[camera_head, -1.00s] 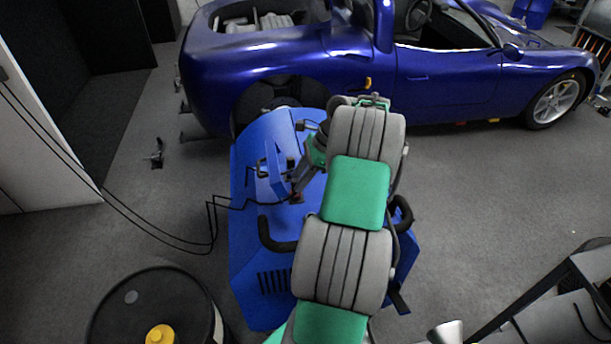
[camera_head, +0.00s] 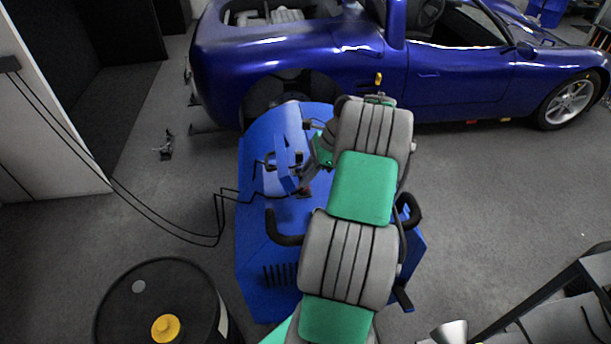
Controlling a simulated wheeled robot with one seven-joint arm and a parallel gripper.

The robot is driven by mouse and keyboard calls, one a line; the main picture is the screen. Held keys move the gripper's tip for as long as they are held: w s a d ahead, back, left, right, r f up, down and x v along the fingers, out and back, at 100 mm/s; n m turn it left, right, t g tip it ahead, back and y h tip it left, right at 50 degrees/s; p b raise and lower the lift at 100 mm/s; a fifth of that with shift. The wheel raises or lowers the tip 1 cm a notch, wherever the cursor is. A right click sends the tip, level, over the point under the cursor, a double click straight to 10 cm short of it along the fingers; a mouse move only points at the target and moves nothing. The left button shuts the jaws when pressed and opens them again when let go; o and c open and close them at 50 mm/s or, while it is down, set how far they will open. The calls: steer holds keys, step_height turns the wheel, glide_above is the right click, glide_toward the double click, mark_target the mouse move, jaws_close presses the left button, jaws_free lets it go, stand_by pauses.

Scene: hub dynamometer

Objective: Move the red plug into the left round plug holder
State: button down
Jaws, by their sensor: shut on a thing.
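The red plug (camera_head: 304,192) is a small dark red spot low on the blue dynamometer (camera_head: 262,190), at the end of a black cable. My gripper (camera_head: 307,186) reaches down to it from the right and is shut on it; the fingers are small and partly hidden by my wrist. Left of the gripper stands a blue upright bracket (camera_head: 284,158) with dark holder parts. One dark holder (camera_head: 268,161) is on its left side. I cannot make out the round openings clearly. The plug is beside and below the bracket, apart from the left holder.
Black cables (camera_head: 150,215) run from the wall at left to the dynamometer. A black handle (camera_head: 280,228) sticks up in front of the plug. A black drum (camera_head: 135,300) stands at front left and a blue car (camera_head: 300,55) behind. My arm hides the machine's right part.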

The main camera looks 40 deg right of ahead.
stand_by(0.4)
steer(key=shift+r+p, duration=2.15)
steer(key=shift+p, duration=1)
steer(key=s+a, duration=0.3)
steer(key=s, duration=0.7)
steer(key=shift+p, duration=0.45)
steer(key=shift+a+f, duration=0.15)
steer(key=shift+f, duration=0.35)
steer(key=shift+f, duration=0.4)
